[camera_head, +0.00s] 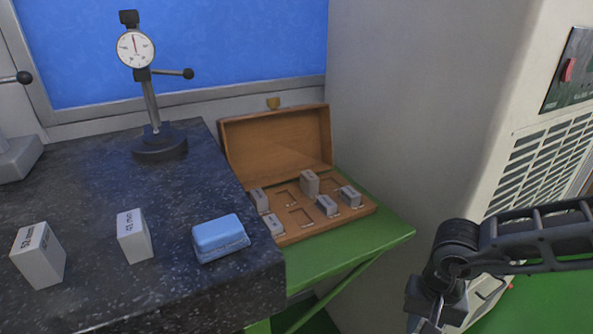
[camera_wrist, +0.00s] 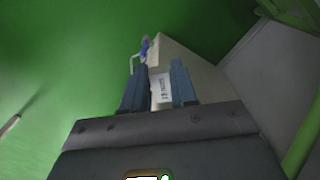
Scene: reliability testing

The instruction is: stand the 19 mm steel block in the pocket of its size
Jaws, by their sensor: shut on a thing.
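My gripper (camera_wrist: 159,76) is shut on a small pale steel block (camera_wrist: 161,88) in the wrist view. The block's printed label seems to read 19 mm. In the head view my gripper (camera_head: 432,308) is low at the bottom right, right of the green stand, and the block cannot be made out there. The open wooden case (camera_head: 335,225) sits at the centre on the green stand. Several grey blocks, such as one at the back (camera_head: 309,183), stand in its pockets. Other pockets, such as one at the back left (camera_head: 285,198), are empty.
The dark granite plate (camera_head: 100,190) borders the case on its left. Two larger blocks (camera_head: 38,256) (camera_head: 134,237), a blue box (camera_head: 219,238) and a dial gauge stand (camera_head: 160,145) are on it. The case's lid (camera_head: 280,140) stands open behind. A beige cabinet (camera_head: 420,100) rises on the right.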

